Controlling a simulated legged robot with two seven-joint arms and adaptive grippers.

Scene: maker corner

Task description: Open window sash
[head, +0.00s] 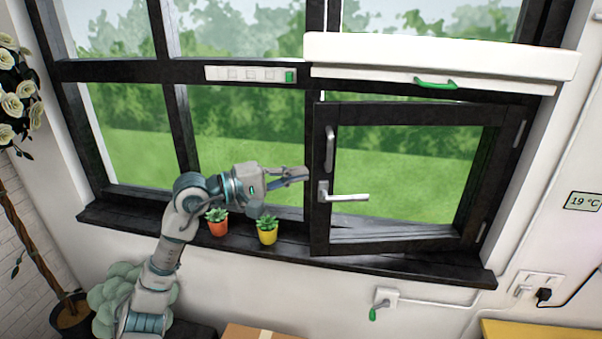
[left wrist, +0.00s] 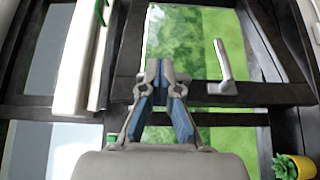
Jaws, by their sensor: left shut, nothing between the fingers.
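The window sash (head: 322,225) is a black frame at the right of the window, with hinges on its right side. It appears slightly ajar, its left edge standing a little into the room. Its silver lever handle (head: 345,197) points horizontally right, and a vertical grey pull bar (head: 330,148) sits above it. My left gripper (head: 305,174) is shut and empty, its tips close to the sash's left edge; contact cannot be told. In the left wrist view, the shut fingers (left wrist: 166,72) overlap the sash frame, with the lever handle (left wrist: 224,70) to their right. My right gripper is out of view.
An orange pot (head: 218,228) and a yellow pot (head: 267,236) with succulents stand on the black sill (head: 395,262), below my left arm. A white blind box (head: 440,62) with a green handle (head: 436,84) hangs above the sash. A green-handled crank (head: 378,306) is below.

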